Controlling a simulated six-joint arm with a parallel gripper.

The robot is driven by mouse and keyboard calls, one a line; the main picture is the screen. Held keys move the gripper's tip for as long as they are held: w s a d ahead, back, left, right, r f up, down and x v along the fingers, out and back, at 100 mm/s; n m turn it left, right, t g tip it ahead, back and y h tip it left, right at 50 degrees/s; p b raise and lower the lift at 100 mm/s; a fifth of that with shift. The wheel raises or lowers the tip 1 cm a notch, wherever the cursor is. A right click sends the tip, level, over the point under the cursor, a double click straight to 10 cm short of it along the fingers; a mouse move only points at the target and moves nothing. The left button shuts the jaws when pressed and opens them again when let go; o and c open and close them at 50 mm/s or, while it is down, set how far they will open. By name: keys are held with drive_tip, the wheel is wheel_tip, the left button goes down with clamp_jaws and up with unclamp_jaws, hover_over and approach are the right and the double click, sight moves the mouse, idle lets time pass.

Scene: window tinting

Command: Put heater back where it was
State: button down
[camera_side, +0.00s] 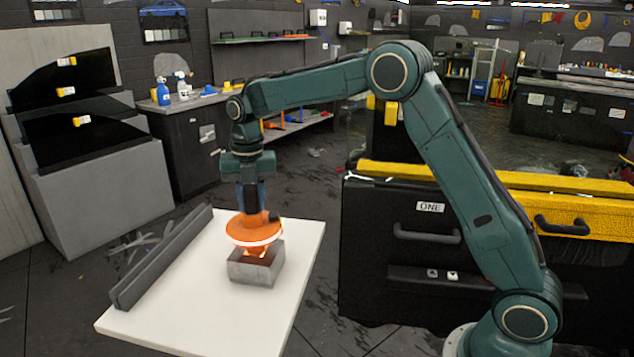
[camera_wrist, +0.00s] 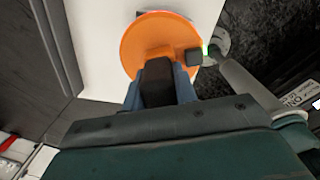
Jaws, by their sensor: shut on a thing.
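The heater (camera_side: 254,231) is an orange disc with a pale glowing rim and a smaller orange part below it. My gripper (camera_side: 251,207) points down and is shut on the heater's top. The heater is right over a grey open box (camera_side: 256,268) on the white table (camera_side: 210,315). Its lower part is at the box opening; I cannot tell whether it rests there.
A long dark grey bar (camera_side: 160,262) lies along the table's left edge. A black cabinet with a yellow top (camera_side: 590,210) stands to the right. Dark panels (camera_side: 80,140) lean on a grey stand at the left. The front of the table is clear.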

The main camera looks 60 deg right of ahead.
drive_tip(key=c, duration=1.1)
unclamp_jaws()
wheel_tip(320, 180, down, 2)
drive_tip(key=shift+s+f, duration=0.1)
drive_tip(key=shift+f, duration=0.05)
drive_tip(key=shift+d+r, duration=0.1)
drive_tip(key=shift+r, duration=0.75)
wheel_tip(320, 180, up, 10)
drive_tip(key=shift+r, duration=0.4)
